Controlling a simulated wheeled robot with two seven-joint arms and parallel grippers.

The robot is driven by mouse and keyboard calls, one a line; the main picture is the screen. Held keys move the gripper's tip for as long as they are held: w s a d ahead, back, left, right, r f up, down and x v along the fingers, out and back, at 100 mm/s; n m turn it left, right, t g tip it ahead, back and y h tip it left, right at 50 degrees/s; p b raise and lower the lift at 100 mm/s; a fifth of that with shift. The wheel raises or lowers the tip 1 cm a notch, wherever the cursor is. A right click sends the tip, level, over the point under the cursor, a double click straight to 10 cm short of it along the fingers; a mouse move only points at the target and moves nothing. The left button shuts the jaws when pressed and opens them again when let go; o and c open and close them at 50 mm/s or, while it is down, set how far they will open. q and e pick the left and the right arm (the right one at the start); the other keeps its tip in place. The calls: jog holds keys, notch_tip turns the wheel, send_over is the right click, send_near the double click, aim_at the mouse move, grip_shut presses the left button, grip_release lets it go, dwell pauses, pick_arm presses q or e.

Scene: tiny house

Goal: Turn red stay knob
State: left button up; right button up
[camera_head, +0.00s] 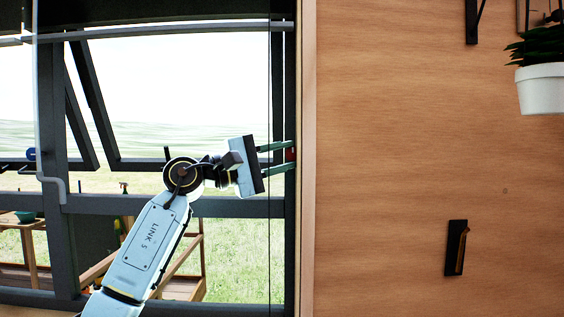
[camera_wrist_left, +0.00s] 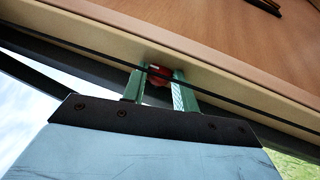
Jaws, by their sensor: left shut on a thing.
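The red stay knob (camera_wrist_left: 158,74) sits against the dark window frame beside the pale wooden trim. In the head view only a small red patch of the knob (camera_head: 290,155) shows between the fingertips. My left gripper (camera_head: 288,157) reaches in from the left, and its two green fingers lie above and below the knob. In the left wrist view the fingers of the left gripper (camera_wrist_left: 160,85) stand on either side of the knob and are shut on it. Part of the knob is hidden behind a finger and a thin dark bar. My right gripper is not in view.
A wooden wall (camera_head: 400,160) fills the right side, with a dark bracket (camera_head: 453,248) and a white plant pot (camera_head: 541,90) on it. A tilted window sash (camera_head: 90,110) stands at the left. A dark horizontal frame bar (camera_head: 110,204) runs below my gripper.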

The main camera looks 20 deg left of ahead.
pick_arm(q)
jog(key=o, duration=1)
jog(key=shift+c, duration=0.2)
jog(key=shift+a, duration=0.1)
jog(key=b+v, duration=0.4)
jog(key=v, duration=0.9)
jog(key=shift+s+b, duration=0.15)
jog(key=shift+b, duration=0.15)
